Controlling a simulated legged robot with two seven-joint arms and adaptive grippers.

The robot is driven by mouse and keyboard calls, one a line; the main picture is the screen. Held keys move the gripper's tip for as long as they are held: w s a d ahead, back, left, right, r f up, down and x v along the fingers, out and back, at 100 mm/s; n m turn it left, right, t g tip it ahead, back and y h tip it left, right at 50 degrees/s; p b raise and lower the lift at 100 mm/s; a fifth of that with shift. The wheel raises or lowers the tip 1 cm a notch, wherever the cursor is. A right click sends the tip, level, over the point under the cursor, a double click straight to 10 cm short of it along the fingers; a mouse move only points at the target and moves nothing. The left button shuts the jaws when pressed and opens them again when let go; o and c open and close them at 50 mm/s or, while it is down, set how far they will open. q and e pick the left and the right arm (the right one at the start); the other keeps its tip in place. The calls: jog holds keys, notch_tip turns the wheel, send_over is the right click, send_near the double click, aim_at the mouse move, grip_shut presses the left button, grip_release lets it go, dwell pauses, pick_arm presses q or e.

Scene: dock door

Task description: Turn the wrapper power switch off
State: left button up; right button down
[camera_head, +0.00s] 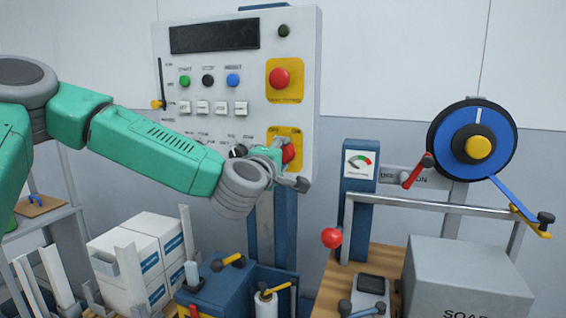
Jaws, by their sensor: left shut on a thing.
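The grey wrapper control panel (213,70) stands upright at the upper middle. At its lower right is a yellow switch plate (293,133) with small labels along the top, one of them apparently reading OFF. A red switch handle (289,153) sits on this plate, partly hidden by my left gripper (287,163). My left arm comes in from the left, and its gripper is shut on the red handle. The handle's exact angle is hard to tell behind the fingers. My right gripper is not in view.
Above the switch is a red mushroom button (280,79) on its own yellow plate. Green, black and blue buttons and white keys lie to its left.

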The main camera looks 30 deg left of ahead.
pick_arm(q)
jog(key=shift+a+f+n, duration=0.1)
jog(key=shift+f+n, duration=0.05)
jog(key=shift+n, duration=0.45)
jog(key=o, duration=1.2)
jog(key=shift+c, duration=0.2)
jog(key=shift+w+a, duration=0.1)
jog(key=v, duration=0.7)
jog(key=shift+s+f, duration=0.2)
jog(key=shift+s, duration=0.05)
